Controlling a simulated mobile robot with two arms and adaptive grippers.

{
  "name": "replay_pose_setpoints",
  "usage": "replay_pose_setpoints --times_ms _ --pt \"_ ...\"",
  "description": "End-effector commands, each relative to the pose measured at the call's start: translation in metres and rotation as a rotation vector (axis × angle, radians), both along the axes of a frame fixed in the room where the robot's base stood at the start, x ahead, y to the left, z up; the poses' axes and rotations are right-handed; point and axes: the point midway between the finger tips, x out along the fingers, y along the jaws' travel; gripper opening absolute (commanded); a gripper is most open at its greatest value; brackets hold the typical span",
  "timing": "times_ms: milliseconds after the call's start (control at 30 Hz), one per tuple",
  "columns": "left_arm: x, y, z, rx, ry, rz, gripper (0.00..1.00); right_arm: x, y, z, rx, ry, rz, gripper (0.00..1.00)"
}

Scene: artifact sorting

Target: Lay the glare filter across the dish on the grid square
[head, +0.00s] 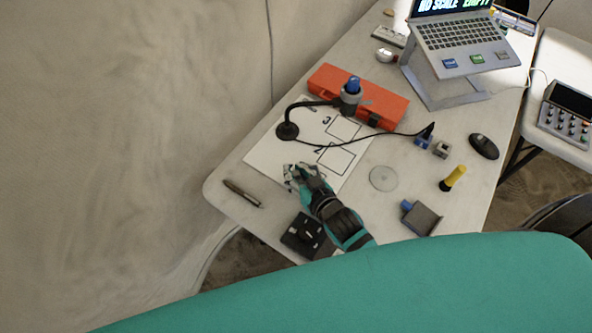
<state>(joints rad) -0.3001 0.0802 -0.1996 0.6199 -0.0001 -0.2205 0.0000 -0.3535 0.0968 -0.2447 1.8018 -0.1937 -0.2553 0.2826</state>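A pale round disc (383,178), which looks like the glare filter, lies flat on the table right of the white sheet. The white grid sheet (262,157) has black-outlined squares; the numbers 2 and 3 show. My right gripper (299,172) is over the near part of the sheet, left of the disc and apart from it. Its fingers are small and blurred, so I cannot tell whether they are open or hold anything. I cannot make out a dish; the gripper and arm hide part of the sheet. My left gripper is not in view.
A lamp (287,131) with a bent neck stands on the sheet before an orange case (330,79); its cable crosses the sheet. A pen (243,193), black box (302,235), yellow-topped torch (453,178), grey holder (421,217) and mouse (484,146) lie around. A laptop (463,40) stands behind.

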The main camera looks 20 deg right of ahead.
Motion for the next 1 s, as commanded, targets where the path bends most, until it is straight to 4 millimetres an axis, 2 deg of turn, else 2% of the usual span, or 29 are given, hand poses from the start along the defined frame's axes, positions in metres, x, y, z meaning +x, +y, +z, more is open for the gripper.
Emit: replay_pose_setpoints --times_ms 33,133,367,500,1000 --pt "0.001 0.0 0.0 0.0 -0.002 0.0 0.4 0.0 0.0 0.001 0.0 -0.001 0.0 0.28" --pt "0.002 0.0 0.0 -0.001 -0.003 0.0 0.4 0.0 0.0 0.001 0.0 -0.001 0.0 0.39" --pt "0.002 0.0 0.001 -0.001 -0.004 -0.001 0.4 0.0 0.0 0.001 0.0 -0.001 0.0 0.39" --pt "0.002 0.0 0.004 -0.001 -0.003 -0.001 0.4 -0.003 0.0 0.009 0.001 -0.001 0.0 0.39" --pt "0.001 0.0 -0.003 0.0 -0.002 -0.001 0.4 -0.092 -0.019 0.043 0.0 0.002 -0.001 0.39"
